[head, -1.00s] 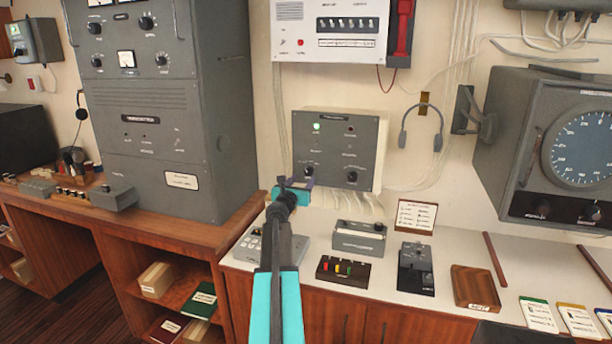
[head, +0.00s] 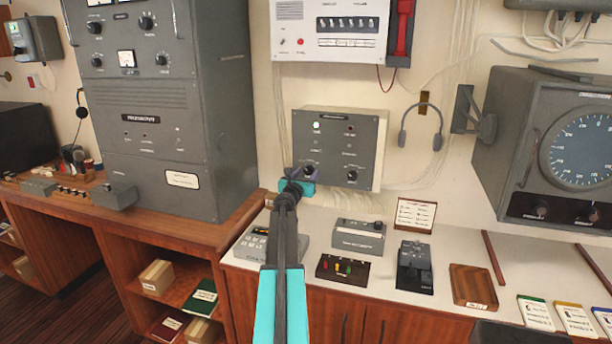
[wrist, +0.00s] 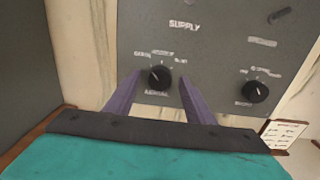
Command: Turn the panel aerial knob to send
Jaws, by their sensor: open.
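The aerial knob (wrist: 159,78) is a black round knob low on the grey panel, with "AERIAL" lettered below it and small position labels around its top. Its pointer is too blurred to read surely. In the wrist view my gripper (wrist: 160,84) has its two purple fingers apart, one on each side of the knob. I cannot tell whether they touch it. In the head view my gripper (head: 297,180) is at the lower left of the grey panel box (head: 340,140), and the knob (head: 309,170) shows just beside it.
A second black knob (wrist: 255,91) sits to the right on the same panel. The tall grey cabinet (head: 150,120) stands to the left. Below, the white counter (head: 390,290) holds several small devices. A headset (head: 437,140) hangs to the right.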

